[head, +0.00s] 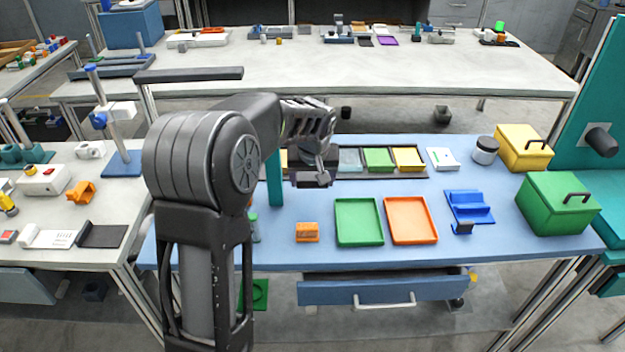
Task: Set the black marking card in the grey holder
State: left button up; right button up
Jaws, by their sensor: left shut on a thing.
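My left gripper (312,172) is above the back part of the blue table, in front of the dark rack. It is shut on a small dark piece (312,181) that looks like the black marking card, mostly hidden by the fingers. A pale grey piece (350,160) shows in the dark rack (385,177), just right of the gripper; I cannot tell whether it is the grey holder. My right gripper is not in view.
A green tray (359,222) and an orange tray (411,220) lie in front of the rack. An orange block (307,232), a blue stand (469,207), a green box (558,204), a yellow box (524,148) and a lidded jar (485,151) are also on the table. A drawer (385,290) stands open below.

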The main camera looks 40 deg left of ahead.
pick_arm(q)
jog(key=s+d+f+m+h, duration=0.1)
jog(key=d+m, duration=0.1)
jog(key=d, duration=0.5)
jog(key=s+d+f+m, duration=0.1)
jog(key=d+m, duration=0.2)
jog(key=d, duration=0.5)
jog(key=s+d+f+m+t+h, duration=0.1)
jog(key=d+m, duration=0.1)
jog(key=d, duration=0.5)
jog(key=shift+s+d+f+h, duration=0.15)
jog(key=shift+d+f+h, duration=0.15)
jog(key=shift+d+f, duration=0.1)
